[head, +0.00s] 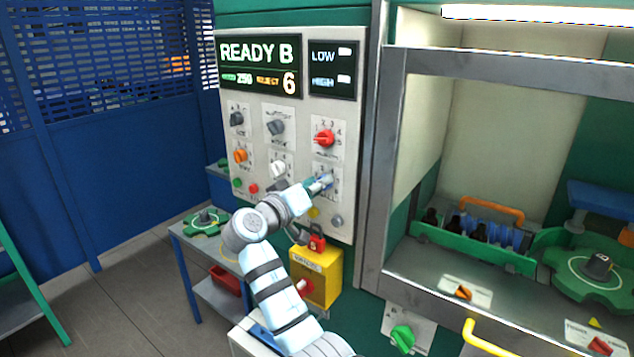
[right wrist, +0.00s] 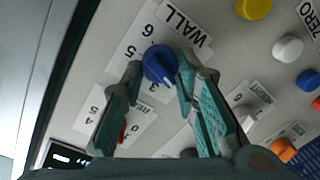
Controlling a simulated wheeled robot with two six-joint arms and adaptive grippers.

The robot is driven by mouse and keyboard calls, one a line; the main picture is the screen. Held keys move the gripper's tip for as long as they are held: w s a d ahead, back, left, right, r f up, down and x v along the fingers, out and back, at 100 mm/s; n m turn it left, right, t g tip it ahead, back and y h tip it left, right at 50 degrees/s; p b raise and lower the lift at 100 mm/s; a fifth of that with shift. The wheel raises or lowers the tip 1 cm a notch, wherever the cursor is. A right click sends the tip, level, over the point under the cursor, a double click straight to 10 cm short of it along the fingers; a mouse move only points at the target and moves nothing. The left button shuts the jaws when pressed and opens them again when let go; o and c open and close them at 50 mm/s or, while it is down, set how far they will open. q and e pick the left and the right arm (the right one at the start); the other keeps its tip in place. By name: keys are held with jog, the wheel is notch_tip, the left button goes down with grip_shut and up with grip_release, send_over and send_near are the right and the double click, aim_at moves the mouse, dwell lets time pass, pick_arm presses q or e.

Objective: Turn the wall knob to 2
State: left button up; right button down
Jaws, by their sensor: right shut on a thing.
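The wall knob is a blue dial (right wrist: 159,64) on a white plate marked WALL in the right wrist view, where the panel looks upside down. Digits such as 6, 5 and 3 show around it; the fingers cover part of the scale. I cannot tell surely which number it points at. My right gripper (right wrist: 160,75) has one finger on each side of the knob and is shut on it. In the head view my right gripper (head: 320,185) is at the lower right of the panel and mostly hides the knob. My left gripper is not in view.
The grey control panel (head: 345,120) carries other knobs close by: a red one (head: 324,138) above, a white one (head: 278,168) and an orange one (head: 240,156) to the left. A yellow box (head: 318,272) hangs below. A metal-framed cabinet (head: 395,170) stands to the right.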

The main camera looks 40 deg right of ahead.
dwell(0.4)
jog(key=c, duration=1.2)
grip_release()
jog(key=shift+d, duration=0.1)
jog(key=shift+c, duration=0.2)
jog(key=v, duration=0.7)
jog(key=shift+a, duration=0.35)
jog(key=shift+d+f, duration=0.1)
jog(key=shift+d, duration=0.1)
